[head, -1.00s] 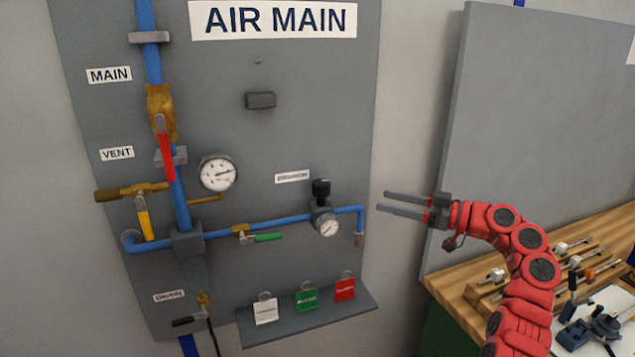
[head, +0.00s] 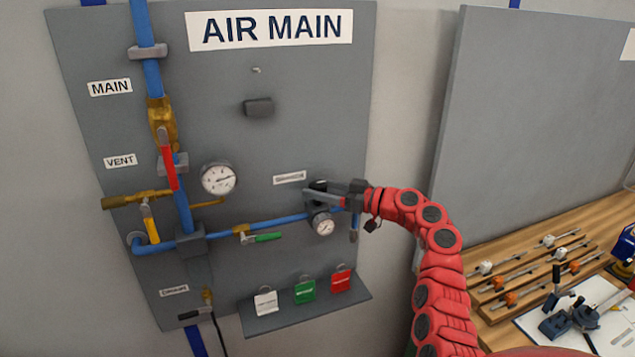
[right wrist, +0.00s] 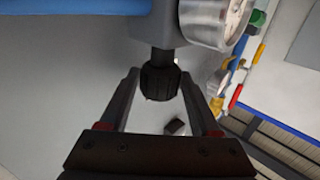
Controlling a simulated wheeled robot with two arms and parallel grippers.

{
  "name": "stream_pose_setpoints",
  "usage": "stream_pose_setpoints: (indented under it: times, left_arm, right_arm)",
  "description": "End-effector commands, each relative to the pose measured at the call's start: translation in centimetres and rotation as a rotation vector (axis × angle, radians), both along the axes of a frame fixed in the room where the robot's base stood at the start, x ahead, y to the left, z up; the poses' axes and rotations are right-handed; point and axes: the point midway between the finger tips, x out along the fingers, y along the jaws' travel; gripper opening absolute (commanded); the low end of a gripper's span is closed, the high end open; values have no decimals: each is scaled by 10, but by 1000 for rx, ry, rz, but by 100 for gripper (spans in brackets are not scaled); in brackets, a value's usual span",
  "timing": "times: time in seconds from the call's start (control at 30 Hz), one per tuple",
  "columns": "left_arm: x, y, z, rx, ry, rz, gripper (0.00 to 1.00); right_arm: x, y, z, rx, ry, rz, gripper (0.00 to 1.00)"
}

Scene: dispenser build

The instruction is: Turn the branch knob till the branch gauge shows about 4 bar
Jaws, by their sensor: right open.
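The black branch knob (right wrist: 160,84) sits between the two fingers of my right gripper (right wrist: 160,95) in the right wrist view. The fingers are open, with a gap on each side of the knob. In the head view my right gripper (head: 325,190) covers most of the knob. The small branch gauge (head: 322,223) is just below it; its needle is too small to read. The gauge's metal rim also shows in the right wrist view (right wrist: 213,22), with its dial seen edge-on. My left gripper is not in view.
The blue branch pipe (head: 280,222) runs left to a green-handled valve (head: 264,238). A larger gauge (head: 218,179) is further left, by the red-handled main valve (head: 167,165). A shelf with tags (head: 310,312) lies below. A wooden workbench (head: 490,320) stands at right.

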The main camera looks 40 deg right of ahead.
Motion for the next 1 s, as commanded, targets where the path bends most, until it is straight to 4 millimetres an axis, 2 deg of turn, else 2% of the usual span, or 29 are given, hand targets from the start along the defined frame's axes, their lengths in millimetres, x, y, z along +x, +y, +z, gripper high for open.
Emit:
stream_pose_setpoints:
  times: [0.33, 0.6, 0.7, 1.0]
  left_arm:
    - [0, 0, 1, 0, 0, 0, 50]
    - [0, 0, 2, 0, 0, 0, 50]
    - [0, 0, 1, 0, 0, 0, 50]
    - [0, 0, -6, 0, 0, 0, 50]
  right_arm:
    - [4, 2, -1, 1, 1, -2, 64]
    - [4, 2, -1, 1, 1, -1, 15]
    - [4, 2, -1, 2, 1, -1, 0]
    - [4, 4, -4, 4, 0, -17, 0]
